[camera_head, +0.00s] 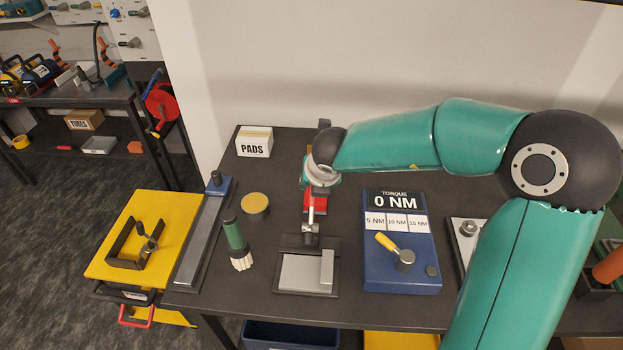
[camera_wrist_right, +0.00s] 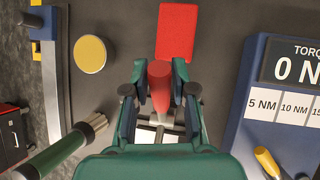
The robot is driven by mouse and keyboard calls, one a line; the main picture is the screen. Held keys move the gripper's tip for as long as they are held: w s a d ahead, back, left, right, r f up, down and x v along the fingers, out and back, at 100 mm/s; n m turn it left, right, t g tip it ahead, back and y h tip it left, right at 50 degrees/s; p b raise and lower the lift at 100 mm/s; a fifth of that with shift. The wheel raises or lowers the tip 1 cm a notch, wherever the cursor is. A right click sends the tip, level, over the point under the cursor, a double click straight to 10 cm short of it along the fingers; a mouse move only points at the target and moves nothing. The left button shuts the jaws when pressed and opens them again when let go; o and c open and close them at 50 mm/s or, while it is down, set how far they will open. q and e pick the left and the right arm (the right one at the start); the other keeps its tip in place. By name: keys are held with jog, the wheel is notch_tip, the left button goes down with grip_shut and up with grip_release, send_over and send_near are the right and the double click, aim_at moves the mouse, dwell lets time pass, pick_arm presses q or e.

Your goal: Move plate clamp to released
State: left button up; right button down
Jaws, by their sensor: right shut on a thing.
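The plate clamp has a dark base with a pale grey plate (camera_head: 302,272) on the bench, and a metal upright (camera_head: 310,216) at its far edge. In the right wrist view its red handle (camera_wrist_right: 160,82) stands between the fingers of my right gripper (camera_wrist_right: 159,97). The gripper is shut on this handle, with a finger on each side. Pale metal parts of the clamp show below the fingers; the rest is hidden by the gripper. In the head view my right arm reaches in from the right and ends above the clamp's far side. My left gripper is not in view.
A blue torque box (camera_head: 400,270) reading 0 NM stands right of the clamp. A red block (camera_wrist_right: 178,32) lies beyond the handle. A PADS box (camera_head: 254,146) stands at the back.

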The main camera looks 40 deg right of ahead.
jog(key=shift+w, duration=0.1)
dwell(0.4)
jog(key=c, duration=1.3)
grip_release()
jog(key=o, duration=0.4)
jog(key=shift+w+f, duration=0.1)
jog(key=shift+w, duration=0.05)
jog(key=v, duration=1.2)
